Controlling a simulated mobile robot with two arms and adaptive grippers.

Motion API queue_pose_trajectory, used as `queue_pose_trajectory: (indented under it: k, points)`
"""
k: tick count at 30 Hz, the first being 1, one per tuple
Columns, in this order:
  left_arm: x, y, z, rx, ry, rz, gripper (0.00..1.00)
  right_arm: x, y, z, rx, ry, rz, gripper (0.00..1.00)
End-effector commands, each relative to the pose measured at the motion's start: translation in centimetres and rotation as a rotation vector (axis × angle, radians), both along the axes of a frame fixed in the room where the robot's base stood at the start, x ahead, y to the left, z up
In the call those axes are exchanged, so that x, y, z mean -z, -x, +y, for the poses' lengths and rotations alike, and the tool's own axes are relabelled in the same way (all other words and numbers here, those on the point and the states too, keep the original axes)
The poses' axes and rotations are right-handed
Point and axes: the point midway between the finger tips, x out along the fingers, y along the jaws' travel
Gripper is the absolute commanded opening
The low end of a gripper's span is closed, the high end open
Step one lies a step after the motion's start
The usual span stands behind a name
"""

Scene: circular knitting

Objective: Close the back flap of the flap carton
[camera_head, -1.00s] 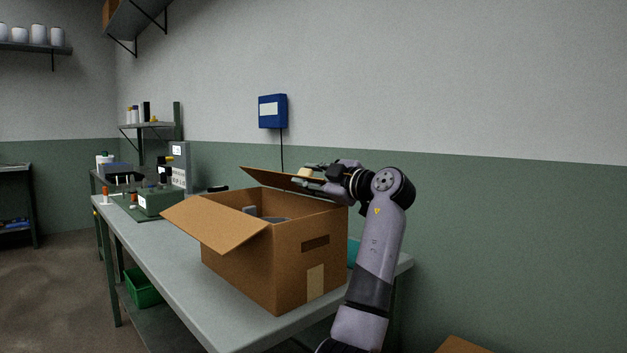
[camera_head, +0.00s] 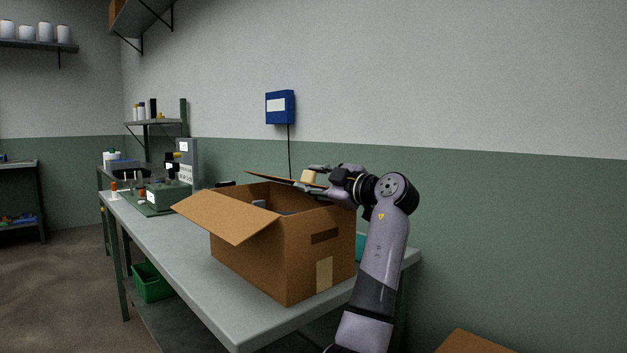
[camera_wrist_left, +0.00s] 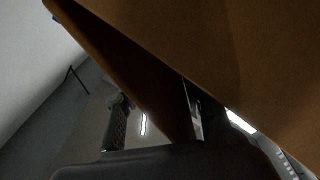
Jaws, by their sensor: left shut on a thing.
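The brown flap carton (camera_head: 278,263) stands on the workbench. Its front flap (camera_head: 222,218) is folded outward and slopes down toward the left. Its back flap (camera_head: 272,176) leans over the far side of the opening, nearly level, and shows as a thin strip. In the left wrist view, a brown panel (camera_wrist_left: 150,85) passes between the two fingers. Dark contents show inside the carton. My right gripper is out of view.
A green machine (camera_head: 168,194) stands on the bench (camera_head: 190,257) left of the carton, with small bottles near it. A blue box (camera_head: 280,107) hangs on the wall behind. The bench is clear in front of the carton.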

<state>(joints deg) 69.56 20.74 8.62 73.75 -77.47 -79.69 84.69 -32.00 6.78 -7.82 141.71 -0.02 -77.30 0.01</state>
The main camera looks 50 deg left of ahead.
Motion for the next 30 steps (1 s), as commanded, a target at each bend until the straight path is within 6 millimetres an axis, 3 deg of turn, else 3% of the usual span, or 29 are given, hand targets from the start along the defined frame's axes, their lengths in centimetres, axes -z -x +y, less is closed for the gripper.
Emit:
queue_pose_trajectory:
  k: [1, 10, 11, 15, 25, 30]
  points:
    - [0.8, -0.2, 0.0, -0.003, 0.016, 0.014, 0.0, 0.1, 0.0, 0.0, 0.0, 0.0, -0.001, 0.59]
    - [0.8, -0.2, 0.0, -0.002, 0.017, 0.015, 0.0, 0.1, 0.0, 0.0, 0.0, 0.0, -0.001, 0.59]
    - [0.8, -0.2, 0.0, -0.002, 0.017, 0.015, 0.38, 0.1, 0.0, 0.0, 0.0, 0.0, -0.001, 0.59]
    - [0.7, -0.2, 0.0, -0.001, 0.014, 0.012, 0.47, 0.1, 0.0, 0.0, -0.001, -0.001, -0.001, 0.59]
    - [0.2, -0.1, 0.0, -0.001, 0.008, 0.004, 0.47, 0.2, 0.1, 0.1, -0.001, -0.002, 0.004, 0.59]
    - [-1.9, 0.0, 0.0, -0.001, 0.008, 0.0, 0.47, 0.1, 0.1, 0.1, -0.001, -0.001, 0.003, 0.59]
